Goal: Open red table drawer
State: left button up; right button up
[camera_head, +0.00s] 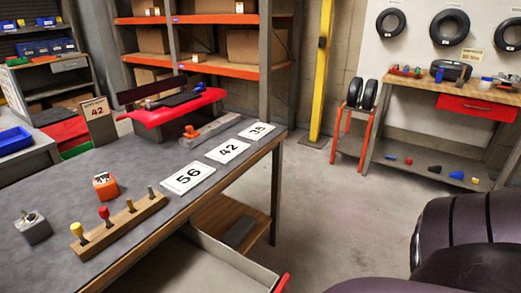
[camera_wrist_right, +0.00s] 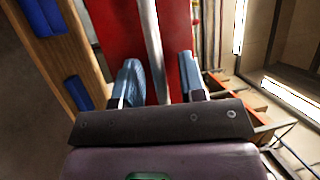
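The red drawer (camera_head: 478,107) sits under the wooden top of the table at the right in the head view, and its front looks flush with the table. In the right wrist view a red panel (camera_wrist_right: 112,35) with a long pale bar handle (camera_wrist_right: 154,45) fills the middle. My right gripper (camera_wrist_right: 161,82) is open, with one finger on each side of the bar and gaps showing. Whether the fingers touch the panel cannot be told. My left gripper is not in view.
A grey workbench (camera_head: 110,165) at the left has an open grey drawer (camera_head: 228,262) with a red front edge. An orange stand (camera_head: 347,140) with tyres is left of the wooden table (camera_head: 415,85). Concrete floor (camera_head: 335,205) between them is clear.

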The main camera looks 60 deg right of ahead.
jog(key=v, duration=1)
jog(key=shift+s, duration=0.3)
jog(key=shift+d, duration=0.15)
